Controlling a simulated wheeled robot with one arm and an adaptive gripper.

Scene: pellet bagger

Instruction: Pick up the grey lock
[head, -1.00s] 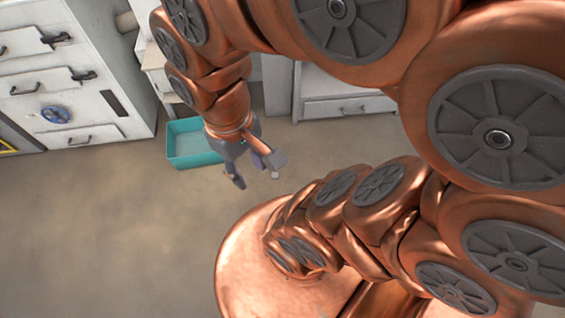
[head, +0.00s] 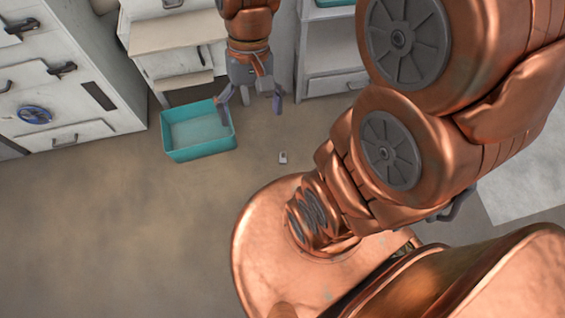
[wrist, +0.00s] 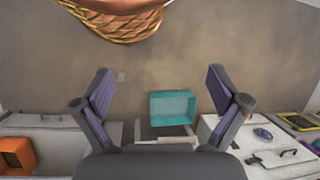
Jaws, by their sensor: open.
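A small grey lock (head: 283,157) lies on the floor in the head view, to the right of the teal bin and apart from it. In the wrist view the small grey lock (wrist: 121,76) shows on the floor close to the left finger's tip. My gripper (head: 250,102) hangs over the floor at the top middle of the head view, above and left of the lock in the picture. In the wrist view my gripper (wrist: 161,88) has its two fingers wide apart with nothing between them in their hold.
An open teal bin (head: 198,148) stands on the floor in front of a small table (head: 160,32). A white machine with a blue handwheel (head: 34,115) stands at the left. A grey cabinet (head: 335,88) is at the back. The floor around the lock is clear.

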